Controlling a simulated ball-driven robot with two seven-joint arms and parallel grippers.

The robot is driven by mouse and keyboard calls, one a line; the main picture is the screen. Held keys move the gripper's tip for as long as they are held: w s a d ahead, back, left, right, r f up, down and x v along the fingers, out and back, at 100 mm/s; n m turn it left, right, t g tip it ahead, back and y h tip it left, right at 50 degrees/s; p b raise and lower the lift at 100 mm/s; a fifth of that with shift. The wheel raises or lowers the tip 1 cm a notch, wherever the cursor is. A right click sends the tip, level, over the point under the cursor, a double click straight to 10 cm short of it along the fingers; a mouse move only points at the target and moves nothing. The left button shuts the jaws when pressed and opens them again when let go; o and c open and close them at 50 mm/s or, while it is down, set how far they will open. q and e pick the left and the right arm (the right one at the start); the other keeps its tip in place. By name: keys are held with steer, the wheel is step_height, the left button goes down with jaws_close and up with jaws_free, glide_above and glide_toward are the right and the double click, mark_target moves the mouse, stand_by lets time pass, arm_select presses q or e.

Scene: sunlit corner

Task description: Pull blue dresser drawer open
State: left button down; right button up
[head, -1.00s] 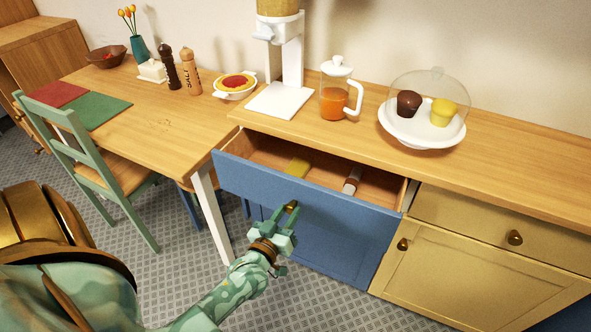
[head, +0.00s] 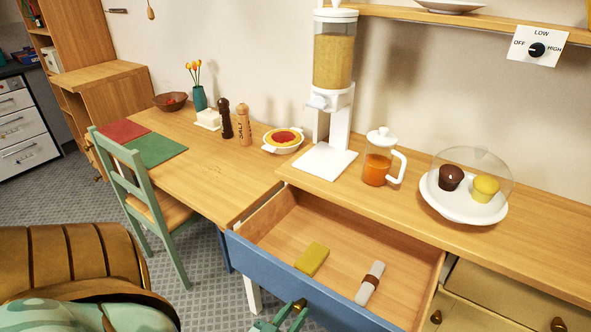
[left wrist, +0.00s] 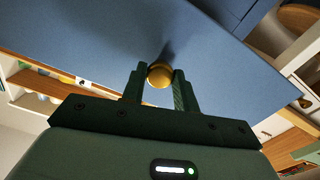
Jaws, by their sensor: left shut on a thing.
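The blue dresser drawer (head: 318,300) stands well open in the head view, its wooden inside showing. A yellow block-like item (head: 312,259) and a pale roll with a brown band (head: 370,283) lie in it. My left gripper (head: 288,317) is at the drawer front, at the bottom edge of the head view. In the left wrist view, its fingers (left wrist: 159,85) are shut on the round brass knob (left wrist: 160,75) of the blue front. My right gripper is in neither view.
A table (head: 190,165) and a green chair (head: 150,205) stand at the left.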

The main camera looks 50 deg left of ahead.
arm_select(q)
steer(key=c, duration=1.1)
jaws_free()
steer(key=shift+o, duration=0.2)
steer(key=p+v, duration=0.1)
steer(key=v, duration=1.5)
steer(key=shift+s, duration=0.2)
steer(key=shift+d, duration=0.15)
